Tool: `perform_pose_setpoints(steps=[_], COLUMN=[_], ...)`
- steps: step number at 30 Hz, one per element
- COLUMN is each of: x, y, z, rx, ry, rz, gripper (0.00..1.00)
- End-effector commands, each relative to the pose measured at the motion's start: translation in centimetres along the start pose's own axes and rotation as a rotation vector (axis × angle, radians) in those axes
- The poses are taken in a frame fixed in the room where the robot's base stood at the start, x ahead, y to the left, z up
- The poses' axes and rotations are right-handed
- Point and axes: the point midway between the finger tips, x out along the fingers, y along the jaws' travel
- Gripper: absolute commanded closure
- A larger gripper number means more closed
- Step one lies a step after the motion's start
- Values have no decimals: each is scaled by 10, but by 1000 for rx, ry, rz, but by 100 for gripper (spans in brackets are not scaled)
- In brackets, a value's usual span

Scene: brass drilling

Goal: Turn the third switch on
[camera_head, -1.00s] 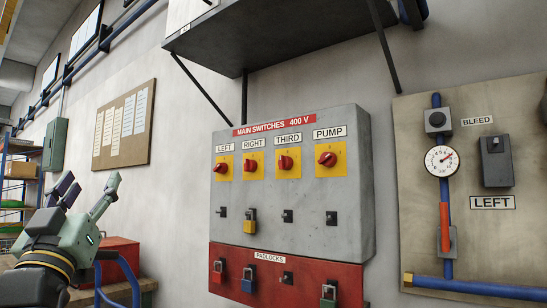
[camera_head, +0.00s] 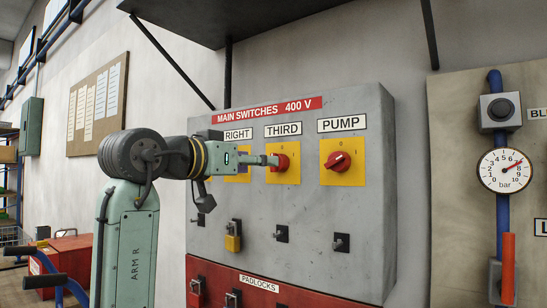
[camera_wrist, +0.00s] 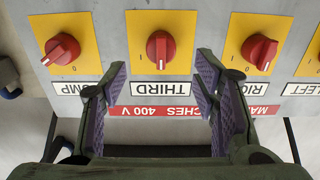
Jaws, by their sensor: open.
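The third switch (camera_head: 281,163) is a red rotary knob on a yellow plate under the THIRD label. In the upside-down wrist view the same knob (camera_wrist: 161,48) is centred ahead, its grip ridge roughly upright in the picture. My gripper (camera_head: 271,160) is level in front of the panel at this knob, partly covering its plate. In the wrist view my open gripper (camera_wrist: 161,78) has one finger to each side of the THIRD label, with nothing between them. The knob shows beyond the fingertips; I cannot tell whether they touch anything.
The pump switch (camera_head: 339,161) is to the right, its knob tilted. The right switch (camera_wrist: 260,49) is on the other side, mostly hidden by my gripper in the head view. A yellow padlock (camera_head: 232,242) hangs below. A dark shelf (camera_head: 230,15) juts out above the grey panel.

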Motion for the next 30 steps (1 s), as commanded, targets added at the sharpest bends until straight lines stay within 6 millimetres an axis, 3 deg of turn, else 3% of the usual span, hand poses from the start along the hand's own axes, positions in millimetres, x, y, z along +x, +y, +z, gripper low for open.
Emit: perform_pose_setpoints(steps=[6,12,23,30], x=[42,64,70,70], y=[0,0,0,0], z=[-3,-2,0,0], rx=[-3,-1,-1,-1], ry=[-1,1,2,2], rz=[0,-1,-2,-2], gripper=[45,45,45,61])
